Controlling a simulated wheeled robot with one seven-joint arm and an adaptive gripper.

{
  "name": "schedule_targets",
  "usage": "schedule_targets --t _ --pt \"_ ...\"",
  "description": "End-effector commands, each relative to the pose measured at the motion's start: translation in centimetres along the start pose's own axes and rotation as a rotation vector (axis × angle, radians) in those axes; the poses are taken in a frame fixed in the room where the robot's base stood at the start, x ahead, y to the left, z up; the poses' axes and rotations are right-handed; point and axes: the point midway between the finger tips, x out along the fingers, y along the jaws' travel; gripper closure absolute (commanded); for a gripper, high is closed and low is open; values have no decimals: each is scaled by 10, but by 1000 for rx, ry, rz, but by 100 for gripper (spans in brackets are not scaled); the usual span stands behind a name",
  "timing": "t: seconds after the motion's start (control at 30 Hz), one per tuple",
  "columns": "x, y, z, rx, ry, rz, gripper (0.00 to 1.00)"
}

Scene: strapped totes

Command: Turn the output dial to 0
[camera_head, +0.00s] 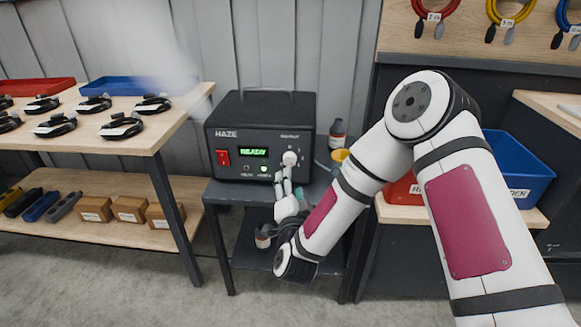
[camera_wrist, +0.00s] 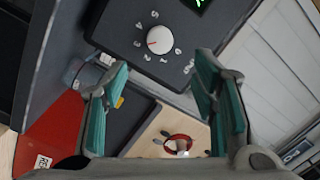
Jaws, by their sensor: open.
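The haze machine (camera_head: 236,143) is a black box with a red switch, a green lit display and a white output dial (camera_head: 289,158) at its right front. In the wrist view the dial (camera_wrist: 160,39) is a round white knob. My gripper (camera_head: 283,173) is just below and in front of the dial. In the wrist view my gripper (camera_wrist: 162,66) is open and empty, its green-padded fingers apart with the dial beyond their tips. Contact with the dial does not show.
A wooden bench (camera_head: 147,141) with black cable coils is at the left. A blue bin (camera_head: 528,180) is at the right. Another bottle (camera_head: 262,238) stands on the lower shelf.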

Motion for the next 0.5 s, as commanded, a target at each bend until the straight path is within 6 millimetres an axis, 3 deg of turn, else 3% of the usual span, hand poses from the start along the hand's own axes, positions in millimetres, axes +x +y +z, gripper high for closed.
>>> schedule_targets --t 0.3,0.5 --pt "63 2 0 1 3 1 47" --pt "90 1 0 1 1 0 47"
